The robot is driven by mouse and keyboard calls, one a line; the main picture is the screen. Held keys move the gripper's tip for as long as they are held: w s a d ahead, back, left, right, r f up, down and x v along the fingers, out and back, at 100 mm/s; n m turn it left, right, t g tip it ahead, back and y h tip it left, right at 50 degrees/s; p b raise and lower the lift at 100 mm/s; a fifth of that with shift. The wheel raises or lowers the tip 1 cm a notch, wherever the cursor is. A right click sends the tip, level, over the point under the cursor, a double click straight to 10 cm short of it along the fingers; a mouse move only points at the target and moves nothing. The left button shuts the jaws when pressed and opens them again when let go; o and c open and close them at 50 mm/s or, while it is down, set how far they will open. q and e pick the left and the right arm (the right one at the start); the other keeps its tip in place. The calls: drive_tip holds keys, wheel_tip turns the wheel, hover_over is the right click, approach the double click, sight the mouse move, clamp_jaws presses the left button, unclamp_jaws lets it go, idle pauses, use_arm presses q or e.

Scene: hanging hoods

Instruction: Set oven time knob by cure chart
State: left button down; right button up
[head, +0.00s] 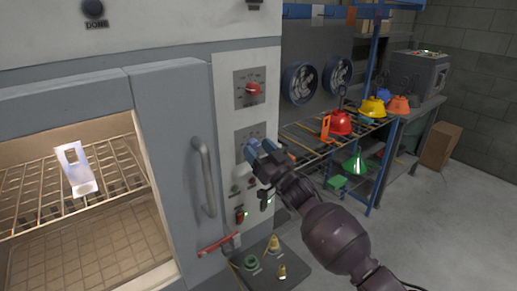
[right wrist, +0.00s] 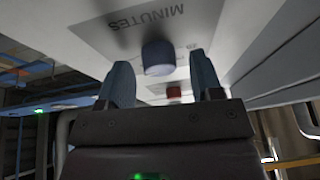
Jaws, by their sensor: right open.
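The oven (head: 160,50) fills the left side of the head view. Its control panel has an upper dial plate with a red knob (head: 253,90) and a lower dial plate (head: 243,137) partly hidden by my right gripper (head: 257,150). In the right wrist view, a blue-grey knob (right wrist: 158,57) sits on the plate marked MINUTES (right wrist: 146,19), seen upside down. My right gripper (right wrist: 160,68) is open, with the blue-grey knob showing between its fingers and gaps on both sides. I cannot tell how deep the knob lies between them. The red knob also shows beyond it (right wrist: 173,92). No cure chart is readable. My left gripper is out of view.
The oven door handle (head: 204,175) is left of the panel. A white bracket (head: 74,168) stands on the lit oven rack (head: 115,178). Below the panel is a ledge (head: 285,278) with small fittings. Right, a rack (head: 313,139) bears coloured hoods. Floor at right is clear.

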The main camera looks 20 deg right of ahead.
drive_tip(key=shift+w, duration=0.1)
drive_tip(key=c, duration=0.9)
drive_tip(key=shift+n, duration=0.3)
drive_tip(key=n+g+y, duration=0.1)
drive_tip(key=n+y, duration=0.1)
drive_tip(key=n, duration=0.2)
drive_tip(key=shift+r+n, duration=0.1)
drive_tip(key=shift+n, duration=0.2)
drive_tip(key=shift+n+g+y+p, duration=0.45)
drive_tip(key=shift+n+g, duration=0.2)
drive_tip(key=shift+n, duration=0.7)
drive_tip(key=shift+n+g+y+p, duration=0.3)
drive_tip(key=shift+n+g+y, duration=0.3)
drive_tip(key=shift+n, duration=0.75)
drive_tip(key=shift+n+g, duration=0.25)
drive_tip(key=shift+n, duration=0.05)
drive_tip(key=o, duration=0.9)
